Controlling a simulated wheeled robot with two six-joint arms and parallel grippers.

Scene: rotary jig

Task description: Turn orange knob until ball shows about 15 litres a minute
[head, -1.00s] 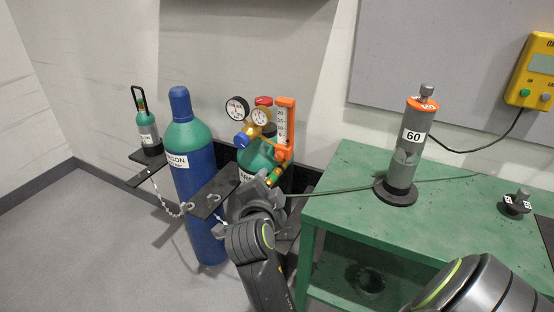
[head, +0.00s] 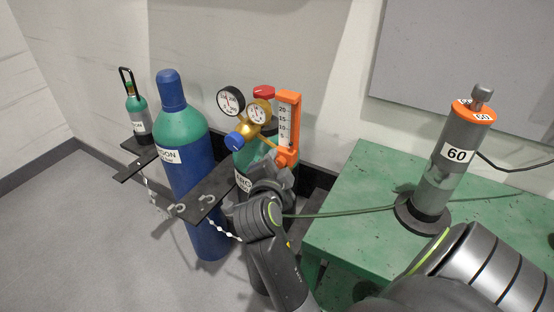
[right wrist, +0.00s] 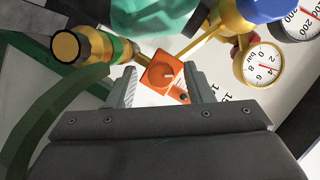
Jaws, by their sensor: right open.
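The orange flowmeter (head: 297,97) stands upright on the regulator of the green-topped cylinder (head: 243,160); its white scale (head: 284,125) carries marks up to 20. I cannot make out the ball. In the right wrist view the orange knob (right wrist: 160,72) lies between the two fingers of my right gripper (right wrist: 160,82), with visible room on both sides. In the head view my right gripper (head: 270,162) is just below the flowmeter's foot and hides the knob. It is open and holds nothing. My left gripper is not in view.
The gauges (head: 231,100) and the blue regulator knob (head: 234,139) sit left of the flowmeter. A blue cylinder (head: 200,185) stands at left. A green bench (head: 360,190) with a grey cylinder marked 60 (head: 440,175) is at right, and a hose runs across to it.

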